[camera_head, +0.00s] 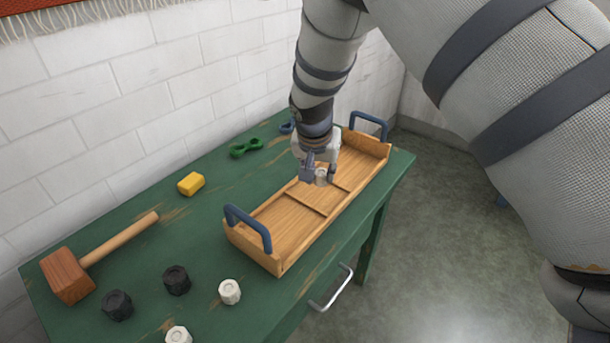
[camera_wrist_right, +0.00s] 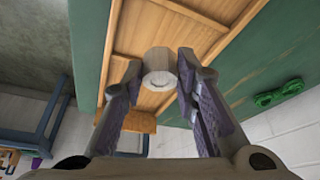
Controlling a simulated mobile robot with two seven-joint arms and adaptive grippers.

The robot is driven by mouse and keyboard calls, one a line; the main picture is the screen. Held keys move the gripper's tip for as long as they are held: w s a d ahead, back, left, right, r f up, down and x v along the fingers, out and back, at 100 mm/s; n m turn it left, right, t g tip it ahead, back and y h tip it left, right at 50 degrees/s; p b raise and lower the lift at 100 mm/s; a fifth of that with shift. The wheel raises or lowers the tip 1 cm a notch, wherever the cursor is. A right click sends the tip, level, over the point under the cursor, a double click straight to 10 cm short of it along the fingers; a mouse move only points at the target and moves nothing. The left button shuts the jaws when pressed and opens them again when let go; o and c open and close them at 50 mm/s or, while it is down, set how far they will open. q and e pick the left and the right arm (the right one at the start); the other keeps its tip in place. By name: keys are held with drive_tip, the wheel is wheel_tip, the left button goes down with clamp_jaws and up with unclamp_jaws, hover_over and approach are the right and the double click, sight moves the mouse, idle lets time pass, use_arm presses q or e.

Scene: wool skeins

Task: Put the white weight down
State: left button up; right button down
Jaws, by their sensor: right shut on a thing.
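My right gripper (camera_head: 318,172) hangs over the middle part of the wooden tray (camera_head: 275,262) in the head view. It is shut on a white weight (camera_head: 321,177), a small faceted piece. In the right wrist view the white weight (camera_wrist_right: 159,68) sits between the fingertips of my right gripper (camera_wrist_right: 160,82), with the tray's wooden floor (camera_wrist_right: 145,40) behind it. I cannot tell whether the weight touches the tray floor. Two other white weights, one near the tray (camera_head: 229,291) and one at the front (camera_head: 179,335), stand on the green table. My left gripper is not in view.
The tray has blue handles (camera_head: 248,228) at both ends and low dividers. Two black weights (camera_head: 176,280) (camera_head: 118,305), a mallet (camera_head: 68,275), a yellow block (camera_head: 191,184) and a green piece (camera_head: 246,148) lie on the green table (camera_head: 215,225). A wall stands behind.

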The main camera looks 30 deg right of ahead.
sight(318, 183)
drive_tip(key=shift+w+d+f, duration=0.3)
drive_tip(key=shift+w+f, duration=0.35)
drive_tip(key=shift+f, duration=0.25)
drive_tip(key=f, duration=0.3)
drive_tip(key=shift+w+d+f+b, duration=0.1)
drive_tip(key=shift+w+f+b, duration=0.1)
drive_tip(key=shift+b, duration=0.1)
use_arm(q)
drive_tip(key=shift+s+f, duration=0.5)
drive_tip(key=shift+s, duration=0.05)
use_arm(e)
drive_tip(key=shift+r, duration=0.15)
drive_tip(key=c, duration=1.3)
unclamp_jaws()
drive_tip(key=shift+f, duration=0.2)
